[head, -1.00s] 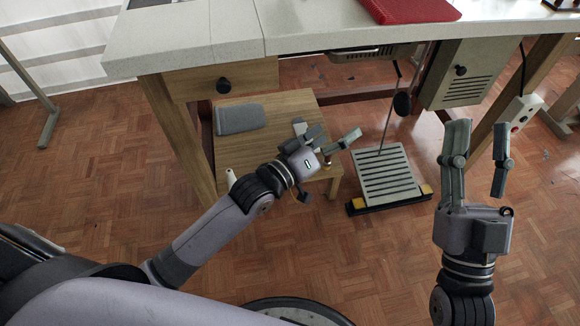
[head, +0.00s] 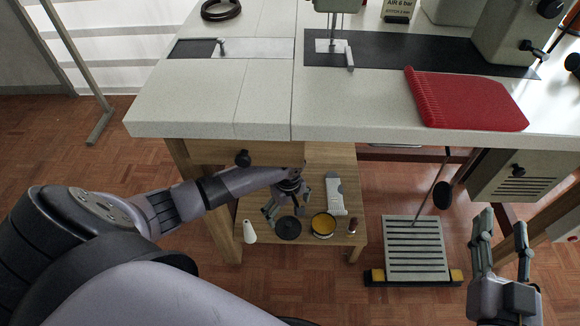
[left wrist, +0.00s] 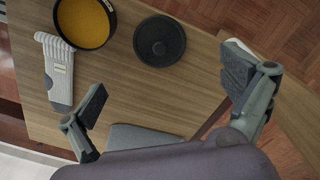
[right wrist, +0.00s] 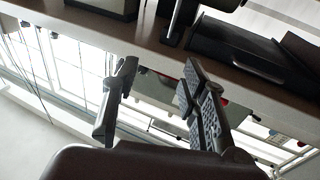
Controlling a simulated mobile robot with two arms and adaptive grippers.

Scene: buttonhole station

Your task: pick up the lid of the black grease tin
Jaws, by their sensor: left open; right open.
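The lid (head: 287,228) is a flat black disc lying on the low wooden table. It also shows in the left wrist view (left wrist: 160,41). The black tin (head: 323,224), open with yellow-orange grease inside, stands just right of the lid; it also shows in the left wrist view (left wrist: 84,24). My left gripper (head: 286,208) is open and empty, pointing down above the table, close to the lid. In the left wrist view the lid lies beyond the open fingers (left wrist: 165,90), not between them. My right gripper (head: 502,230) is open and empty, out to the right.
A ribbed grey-white item (head: 335,193) lies behind the tin. A grey pad (left wrist: 140,137) lies near my left gripper. The workbench (head: 210,105) overhangs the back; a slatted pedal (head: 415,250) is right.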

